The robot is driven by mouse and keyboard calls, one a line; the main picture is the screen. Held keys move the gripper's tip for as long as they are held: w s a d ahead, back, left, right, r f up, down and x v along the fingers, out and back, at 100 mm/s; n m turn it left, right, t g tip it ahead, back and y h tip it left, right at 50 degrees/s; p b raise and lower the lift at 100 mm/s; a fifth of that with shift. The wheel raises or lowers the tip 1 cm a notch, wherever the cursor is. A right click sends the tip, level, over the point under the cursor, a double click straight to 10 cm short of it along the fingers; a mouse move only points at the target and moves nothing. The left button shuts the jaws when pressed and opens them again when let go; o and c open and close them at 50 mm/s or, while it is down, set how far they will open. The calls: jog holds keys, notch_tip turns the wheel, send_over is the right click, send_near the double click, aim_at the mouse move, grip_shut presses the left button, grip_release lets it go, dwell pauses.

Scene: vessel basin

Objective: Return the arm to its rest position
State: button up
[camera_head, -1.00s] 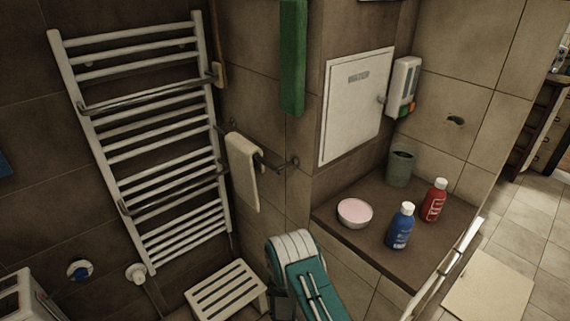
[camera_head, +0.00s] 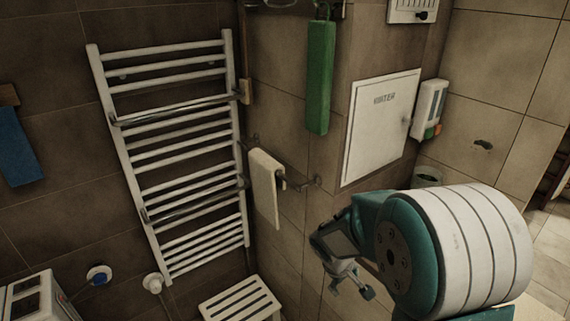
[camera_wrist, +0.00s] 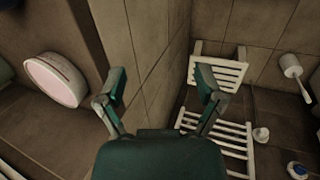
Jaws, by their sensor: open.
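My arm, teal with a white ribbed joint, rises large at the lower right of the head view. My gripper (camera_head: 347,280) is at its end, pointing down in front of the tiled wall below the towel bar. In the wrist view its two teal fingers (camera_wrist: 161,88) stand wide apart with nothing between them. The white bowl with pink contents (camera_wrist: 57,80) is on the counter left of the fingers, apart from them. The arm hides most of the counter in the head view, and the blue and red bottles do not show there.
A white towel radiator (camera_head: 185,160) is on the left wall. A cream towel (camera_head: 265,185) hangs on a bar near my gripper. A white slatted stool (camera_head: 240,303) stands below. A green towel (camera_head: 320,78), white wall panel (camera_head: 380,128) and grey-green cup (camera_head: 427,176) are near the arm.

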jog(key=s+d+r+m+t+y, duration=0.1)
jog(key=s+r+m, duration=0.1)
jog(key=s+r, duration=0.4)
jog(key=s+d+r+m+t+y, duration=0.1)
jog(key=s+r+m, duration=0.15)
jog(key=r, duration=0.55)
jog(key=s+a+r+m+t, duration=0.1)
jog(key=s+r, duration=0.2)
jog(key=s, duration=0.3)
jog(key=s+r+m+y, duration=0.1)
jog(key=s+r, duration=0.2)
jog(key=s, duration=0.3)
jog(key=shift+s+a+r+t+y, duration=0.25)
jog(key=shift+s+a+t+y, duration=0.05)
jog(key=shift+s+a+t, duration=0.1)
